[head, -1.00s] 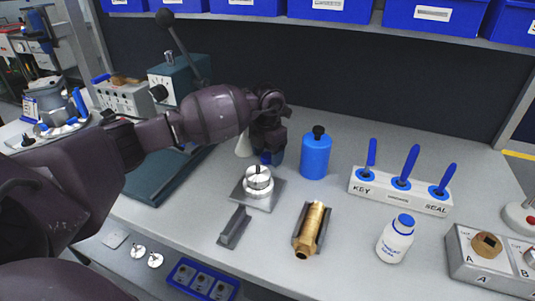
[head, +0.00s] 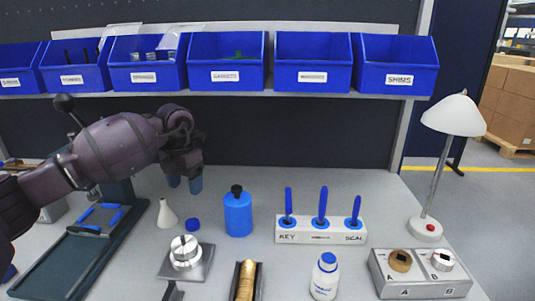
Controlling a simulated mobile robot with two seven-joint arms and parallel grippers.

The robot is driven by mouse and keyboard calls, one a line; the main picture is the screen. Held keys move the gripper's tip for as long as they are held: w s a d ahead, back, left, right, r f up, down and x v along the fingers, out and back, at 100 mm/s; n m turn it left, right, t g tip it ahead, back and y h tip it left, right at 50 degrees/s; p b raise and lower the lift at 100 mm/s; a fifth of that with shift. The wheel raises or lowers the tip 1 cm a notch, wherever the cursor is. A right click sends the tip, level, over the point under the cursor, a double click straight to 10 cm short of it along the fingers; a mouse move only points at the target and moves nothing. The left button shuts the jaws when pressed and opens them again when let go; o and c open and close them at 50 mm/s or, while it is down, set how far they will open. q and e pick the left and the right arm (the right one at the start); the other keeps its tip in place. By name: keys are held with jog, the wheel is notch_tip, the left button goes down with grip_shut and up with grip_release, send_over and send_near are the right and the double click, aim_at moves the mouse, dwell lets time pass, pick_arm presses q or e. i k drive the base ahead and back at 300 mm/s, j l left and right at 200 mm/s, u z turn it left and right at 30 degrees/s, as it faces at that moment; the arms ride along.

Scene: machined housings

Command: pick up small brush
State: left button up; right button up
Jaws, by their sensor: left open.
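I cannot make out a small brush for certain. Three blue-handled tools stand upright in a white holder block (head: 345,236) marked KEY and SEAL; their lower ends are hidden in the block: a left one (head: 288,202), a middle one (head: 322,203) and a right one (head: 355,208). My left gripper (head: 184,184) is open and empty, with blue fingertips pointing down. It hangs above the back of the bench, left of the blue bottle (head: 238,214) and well left of the holder. My right gripper is out of view.
A blue cap (head: 193,224) and white cone (head: 167,213) stand below my left gripper. A round metal part on a plate (head: 186,256), a brass part (head: 246,281), a white bottle (head: 325,277) and an A/B block (head: 421,282) are in front. A lamp (head: 454,116) stands right; blue bins (head: 313,63) hang above.

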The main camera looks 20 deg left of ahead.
aim_at(356, 208)
jog(key=k, duration=1)
